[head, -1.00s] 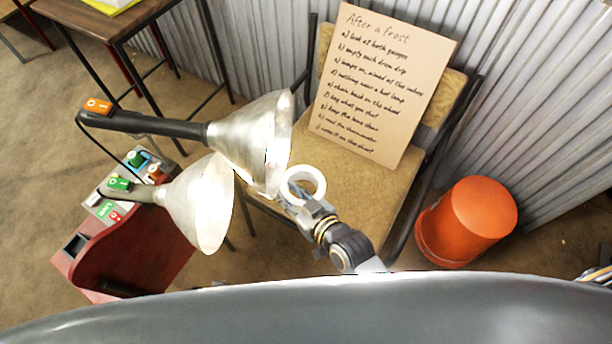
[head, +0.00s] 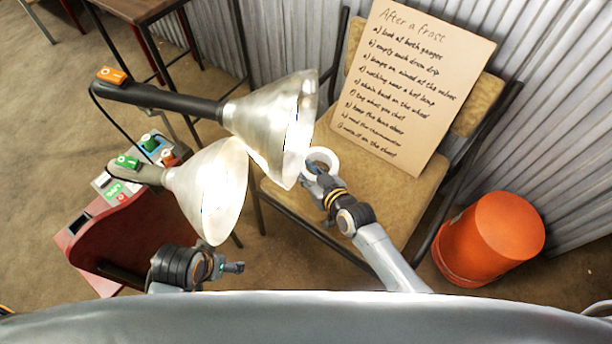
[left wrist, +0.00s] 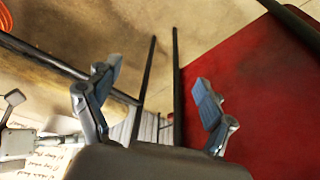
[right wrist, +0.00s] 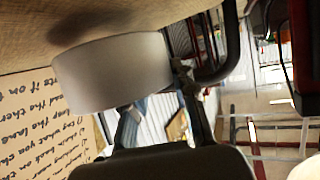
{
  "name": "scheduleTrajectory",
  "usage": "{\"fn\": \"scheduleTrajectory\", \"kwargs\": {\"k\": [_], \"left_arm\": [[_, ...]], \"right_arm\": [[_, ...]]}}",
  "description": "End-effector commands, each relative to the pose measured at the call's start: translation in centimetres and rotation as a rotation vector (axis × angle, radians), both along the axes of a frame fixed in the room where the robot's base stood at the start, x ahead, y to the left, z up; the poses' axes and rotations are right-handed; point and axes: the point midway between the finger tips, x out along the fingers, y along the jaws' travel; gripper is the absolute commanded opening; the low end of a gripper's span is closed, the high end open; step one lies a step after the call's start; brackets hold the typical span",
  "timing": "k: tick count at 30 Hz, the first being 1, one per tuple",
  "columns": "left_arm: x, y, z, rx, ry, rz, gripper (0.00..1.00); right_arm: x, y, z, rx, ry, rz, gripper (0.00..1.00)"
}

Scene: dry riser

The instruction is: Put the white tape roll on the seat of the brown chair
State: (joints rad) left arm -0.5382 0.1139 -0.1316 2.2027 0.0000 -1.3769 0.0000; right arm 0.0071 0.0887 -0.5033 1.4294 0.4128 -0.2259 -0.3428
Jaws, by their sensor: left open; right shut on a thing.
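The white tape roll (head: 333,157) is in my right gripper (head: 314,174), which is shut on it, over the left part of the brown chair's seat (head: 392,208). In the right wrist view the roll (right wrist: 115,75) is close to the tan seat surface (right wrist: 150,18), with a dark shadow beside it; I cannot tell whether they touch. My left gripper (head: 238,267) is low, in front of the lamps and left of the chair. Its fingers stand apart and empty in the left wrist view (left wrist: 157,95).
Two metal lamps (head: 275,125) (head: 212,190) hang left of the roll, the upper one very near it. A handwritten card (head: 415,85) leans on the chair back. An orange bucket (head: 490,240) stands right of the chair. A red box (head: 130,235) is at left.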

Motion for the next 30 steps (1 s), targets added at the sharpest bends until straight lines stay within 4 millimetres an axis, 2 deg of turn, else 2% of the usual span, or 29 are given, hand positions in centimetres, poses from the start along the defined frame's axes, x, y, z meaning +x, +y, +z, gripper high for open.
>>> {"fn": "scheduleTrajectory", "kwargs": {"k": [1,6,14,15,18,30], "left_arm": [[-0.1,0.0,0.7,-0.001,-0.008,0.001,0.83],[-0.5,0.1,2.8,0.000,-0.016,0.002,0.83],[-0.6,0.1,3.2,0.000,-0.015,0.002,0.83],[-0.6,0.1,3.2,0.000,-0.015,0.002,0.83],[-0.6,0.1,3.1,0.000,-0.015,0.002,0.83],[-0.4,0.1,3.2,-0.001,-0.020,0.002,0.83]], "right_arm": [[-0.1,0.0,-1.0,-0.001,0.002,0.001,0.00],[-0.1,0.0,-2.2,-0.001,0.001,0.001,0.00],[-0.1,0.0,-2.2,-0.001,0.000,0.000,0.00],[-0.1,0.0,-2.3,-0.001,0.003,0.001,0.35],[-0.1,0.0,-2.2,-0.001,0.003,0.001,0.51],[-0.6,-0.3,-2.0,-0.001,0.003,0.000,0.51]]}}
